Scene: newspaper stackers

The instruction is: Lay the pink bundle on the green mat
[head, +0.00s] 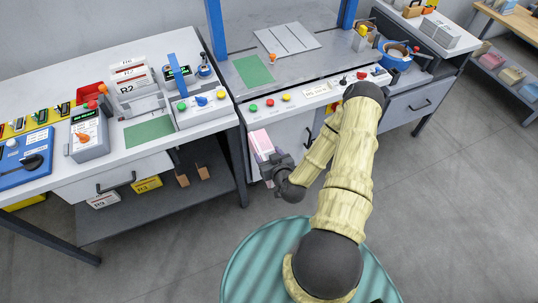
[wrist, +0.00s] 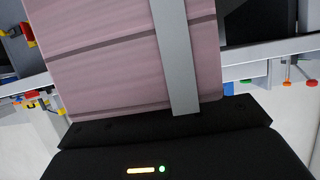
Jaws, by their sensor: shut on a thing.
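The pink bundle (head: 261,142) is held by my gripper (head: 271,160) in front of the middle workstation, below its front edge. In the wrist view the bundle (wrist: 110,62) fills the upper middle, with a grey strap across it, and its lower edge meets my black gripper (wrist: 165,120). Two green mats show in the head view: one green mat (head: 148,131) on the left bench, and one green mat (head: 253,70) on the middle workstation. Both lie bare. The gripper's fingertips are partly hidden by the bundle.
A control panel with coloured buttons (head: 270,102) runs along the middle workstation's front edge. Blue posts (head: 216,30) rise at its sides. A grey box with an orange knob (head: 88,134) and a button box (head: 200,105) flank the left mat. A small orange cone (head: 272,57) stands beside the middle mat.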

